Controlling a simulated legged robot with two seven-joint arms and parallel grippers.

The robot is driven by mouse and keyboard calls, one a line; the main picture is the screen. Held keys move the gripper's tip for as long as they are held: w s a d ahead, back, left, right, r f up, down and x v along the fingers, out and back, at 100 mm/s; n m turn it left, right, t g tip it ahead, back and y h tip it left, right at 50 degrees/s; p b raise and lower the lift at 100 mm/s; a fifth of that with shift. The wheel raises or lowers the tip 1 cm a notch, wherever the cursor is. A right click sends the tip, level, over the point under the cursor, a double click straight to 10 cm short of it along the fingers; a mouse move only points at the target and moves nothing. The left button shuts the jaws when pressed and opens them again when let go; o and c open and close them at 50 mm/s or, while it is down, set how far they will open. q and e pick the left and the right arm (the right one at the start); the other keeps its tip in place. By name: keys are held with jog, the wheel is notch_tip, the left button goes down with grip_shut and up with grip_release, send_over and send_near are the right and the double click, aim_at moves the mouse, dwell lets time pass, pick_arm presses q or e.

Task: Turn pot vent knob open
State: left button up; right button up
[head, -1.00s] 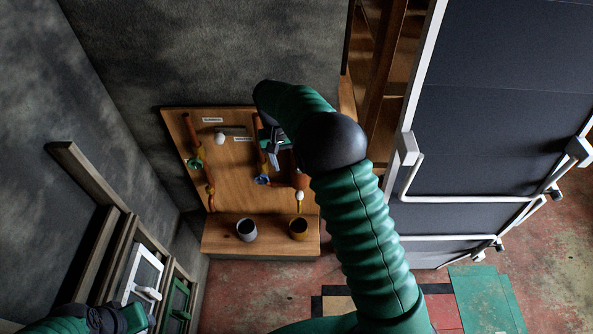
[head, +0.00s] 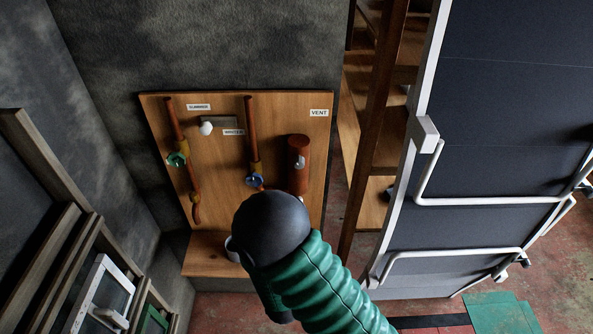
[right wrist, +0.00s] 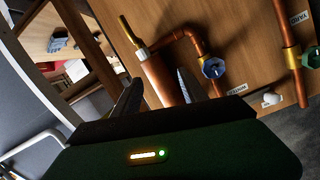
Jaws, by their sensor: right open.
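A copper-coloured upright pot (head: 297,180) is fixed to a wooden board, right of the blue valve. A small grey knob (head: 300,162) shows on its front, and a VENT label (head: 319,113) is up and to its right. My right arm's dark joint covers the area below the pot in the head view, and my right gripper is hidden there. In the right wrist view my right gripper (right wrist: 158,76) is open, its fingers apart in front of the pot (right wrist: 162,80). No knob is clear between them. A brass stem (right wrist: 131,32) stands off the pot's end. My left gripper is out of view.
The wooden board (head: 215,170) also carries a green valve (head: 176,159), a blue valve (head: 255,180) and a white round knob (head: 206,128). A dark panel with white rails (head: 425,134) stands right. Window frames (head: 101,300) stand left.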

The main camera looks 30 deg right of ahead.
jog(key=s+a+r+t+h, duration=0.1)
jog(key=s+r+t+h, duration=0.3)
jog(key=s+r+t, duration=0.15)
jog(key=p, duration=0.3)
send_near(298, 166)
jog(key=shift+n, duration=0.4)
jog(key=p+x, duration=0.1)
jog(key=x, duration=0.3)
jog(key=p+x, duration=0.1)
jog(key=x, duration=0.4)
jog(key=shift+w+r+p, duration=0.15)
jog(key=shift+r+p, duration=0.2)
jog(key=shift+p, duration=0.05)
jog(key=shift+w+d+r, duration=0.1)
jog(key=shift+w+d, duration=0.15)
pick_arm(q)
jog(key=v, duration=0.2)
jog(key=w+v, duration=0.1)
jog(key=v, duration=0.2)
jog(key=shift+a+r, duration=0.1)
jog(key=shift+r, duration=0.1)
pick_arm(e)
jog(key=shift+w+d, duration=0.15)
jog(key=shift+d, duration=0.1)
jog(key=shift+a, duration=0.1)
grip_shut()
